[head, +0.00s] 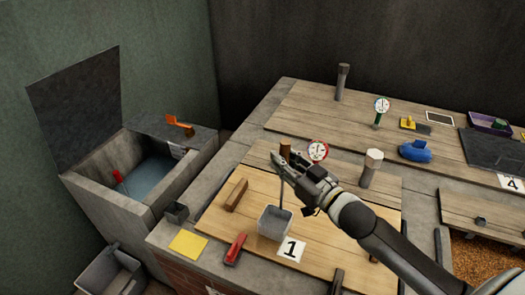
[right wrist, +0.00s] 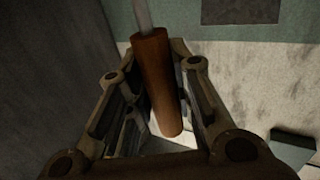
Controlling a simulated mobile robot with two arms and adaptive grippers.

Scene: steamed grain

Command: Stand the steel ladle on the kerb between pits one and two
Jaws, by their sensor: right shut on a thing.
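The steel ladle hangs about upright, with its grey square cup (head: 275,222) low and its brown wooden handle (head: 285,149) at the top. My right gripper (head: 283,162) is shut on the ladle near its handle; the handle (right wrist: 157,85) also shows between the fingers in the right wrist view. The cup is over the wooden boards of pit one (head: 335,232), beside the "1" card (head: 291,249); I cannot tell whether it touches them. A grey kerb (head: 418,215) runs along the right of these boards. No number two card shows. My left gripper is not in view.
A wooden block (head: 236,194), a red-handled tool (head: 235,249) and a yellow cloth (head: 188,244) lie near the cup. A dial gauge (head: 317,151) and a post (head: 372,168) stand behind. An open grain pit (head: 485,262) is at right, an open water tank (head: 150,180) at left.

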